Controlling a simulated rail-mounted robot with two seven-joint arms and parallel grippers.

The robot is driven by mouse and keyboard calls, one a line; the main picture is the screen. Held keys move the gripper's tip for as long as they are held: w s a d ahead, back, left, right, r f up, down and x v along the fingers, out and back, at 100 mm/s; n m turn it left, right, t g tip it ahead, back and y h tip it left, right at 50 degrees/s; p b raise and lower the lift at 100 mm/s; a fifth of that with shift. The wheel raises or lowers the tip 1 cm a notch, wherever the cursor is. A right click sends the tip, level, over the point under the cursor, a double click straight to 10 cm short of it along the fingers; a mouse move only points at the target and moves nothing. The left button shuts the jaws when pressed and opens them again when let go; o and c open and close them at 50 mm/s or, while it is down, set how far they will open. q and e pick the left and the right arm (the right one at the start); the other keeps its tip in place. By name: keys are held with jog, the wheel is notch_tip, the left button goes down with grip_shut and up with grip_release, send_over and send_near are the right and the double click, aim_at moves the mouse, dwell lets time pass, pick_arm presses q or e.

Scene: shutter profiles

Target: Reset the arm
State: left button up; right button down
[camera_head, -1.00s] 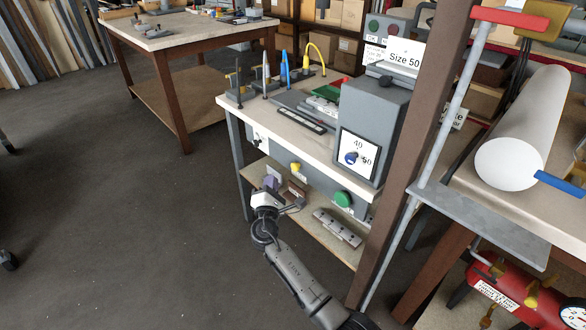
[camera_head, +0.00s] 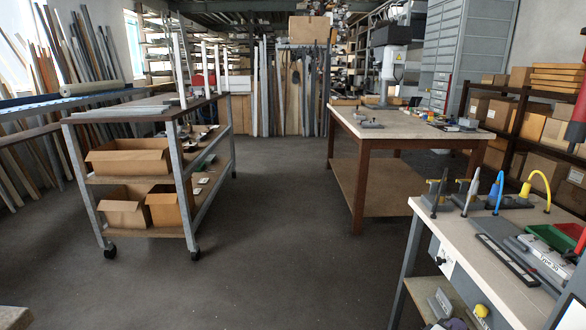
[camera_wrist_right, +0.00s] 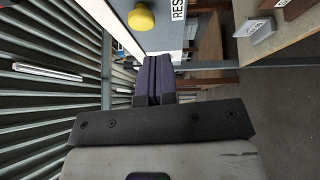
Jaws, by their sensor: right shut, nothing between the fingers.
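My right gripper (camera_wrist_right: 153,80) shows in the right wrist view with its two dark purple fingers pressed together and nothing between them. A round yellow button (camera_wrist_right: 141,18) sits on the grey panel beyond the fingertips, beside a label of which "RES" is readable. The fingers are apart from the button in the picture. In the head view the yellow button (camera_head: 481,310) is at the bottom right, on the front of the machine bench (camera_head: 462,222). Only a small part of my right gripper may show at the bottom edge there. My left gripper is not in view.
A wheeled rack (camera_head: 82,190) with cardboard boxes stands at the left. A wooden-topped table (camera_head: 405,126) stands at the back right. The floor between them is clear. A lower shelf (camera_wrist_right: 277,42) of the bench lies near my right gripper in the wrist view.

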jog(key=s+a+r+m+y+p, duration=0.3)
jog(key=s+a+r+y+p, duration=0.2)
jog(key=s+a+y, duration=0.25)
jog(key=s+a+r+m+y+p, duration=0.4)
jog(key=s+a+r+y+p, duration=0.15)
jog(key=s+a, duration=0.25)
jog(key=s+a+n+g+y+p, duration=0.1)
jog(key=s+a+g+y+p, duration=0.15)
jog(key=s+p, duration=0.85)
jog(key=s+a+n+g+y+p, duration=0.15)
jog(key=s+g+p, duration=0.35)
jog(key=s, duration=1.1)
notch_tip(320, 180, up, 37)
jog(key=t+h+p, duration=0.1)
jog(key=p, duration=3.6)
jog(key=shift+w+a+m, duration=0.15)
jog(key=shift+m, duration=0.2)
